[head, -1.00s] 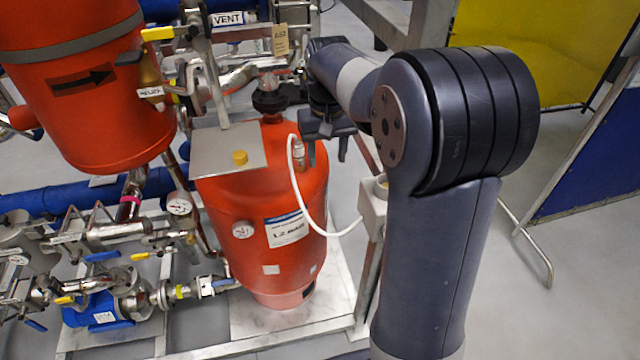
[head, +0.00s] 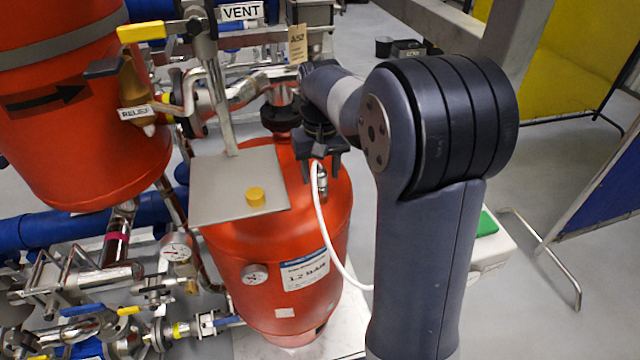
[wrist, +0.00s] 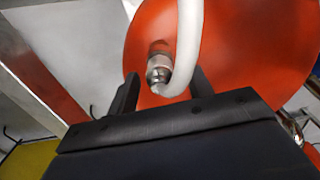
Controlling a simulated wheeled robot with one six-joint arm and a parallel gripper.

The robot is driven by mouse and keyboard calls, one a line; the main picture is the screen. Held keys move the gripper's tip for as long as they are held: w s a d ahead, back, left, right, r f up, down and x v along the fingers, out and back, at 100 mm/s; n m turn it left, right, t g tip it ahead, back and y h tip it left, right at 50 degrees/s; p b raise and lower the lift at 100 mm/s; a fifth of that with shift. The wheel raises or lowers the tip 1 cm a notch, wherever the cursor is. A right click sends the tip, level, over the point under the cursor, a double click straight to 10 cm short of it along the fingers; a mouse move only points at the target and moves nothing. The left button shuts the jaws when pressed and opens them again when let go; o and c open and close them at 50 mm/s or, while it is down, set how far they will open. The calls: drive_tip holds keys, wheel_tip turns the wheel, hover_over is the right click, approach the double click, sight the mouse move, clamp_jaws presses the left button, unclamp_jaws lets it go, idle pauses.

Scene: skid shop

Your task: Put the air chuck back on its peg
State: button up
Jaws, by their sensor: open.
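The air chuck (head: 321,182) is a small metal fitting on a looping white hose (head: 332,245). It is at the upper right of the red vessel (head: 230,262) and looks seated on it. In the wrist view the chuck (wrist: 158,70) shows between my fingers, with the hose curving over it. My gripper (head: 320,168) is open around the chuck; the wrist view also shows my gripper (wrist: 165,88) with a gap on both sides of the fitting. I cannot make out the peg.
A grey plate (head: 215,185) with a yellow cap (head: 255,196) is left of my gripper. A black-handled valve (head: 283,112) and pipes stand close behind. A white box with a green top (head: 487,224) is right of my arm. Open floor lies further right.

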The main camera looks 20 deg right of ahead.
sight(321, 168)
drive_tip(key=shift+r, duration=0.1)
drive_tip(key=c, duration=0.8)
drive_tip(key=shift+r+p, duration=2.35)
drive_tip(key=shift+r, duration=0.25)
